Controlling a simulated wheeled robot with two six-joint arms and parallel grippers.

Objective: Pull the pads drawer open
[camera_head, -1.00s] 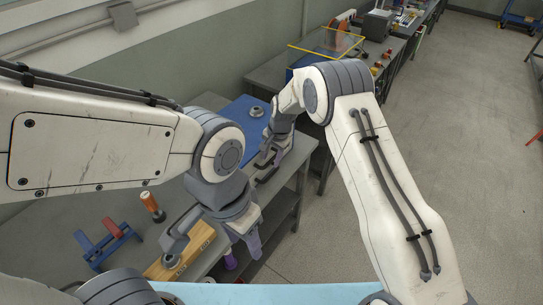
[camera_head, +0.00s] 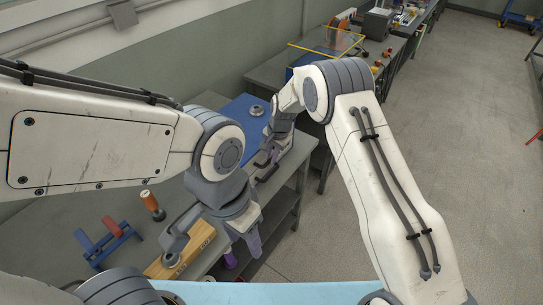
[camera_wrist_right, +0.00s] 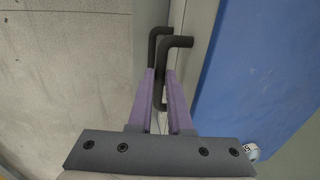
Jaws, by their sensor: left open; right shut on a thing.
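The drawer's black bar handle (camera_wrist_right: 177,42) shows in the right wrist view, in front of a light grey strip by the bench edge. My right gripper (camera_wrist_right: 160,75) is shut on this handle, with its purple fingers on either side of the bar. In the head view, my right gripper (camera_head: 267,163) is at the bench's right edge, partly hidden by its own wrist. The drawer's front and inside are not clearly visible. My left gripper (camera_head: 243,250) is open and empty near the bench's front right edge, its purple fingers apart.
A blue mat (camera_head: 238,112) with a small round metal part (camera_head: 257,111) lies on the bench. A wooden block (camera_head: 190,252), a blue rack (camera_head: 112,247) and an orange-handled tool (camera_head: 151,204) are nearer.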

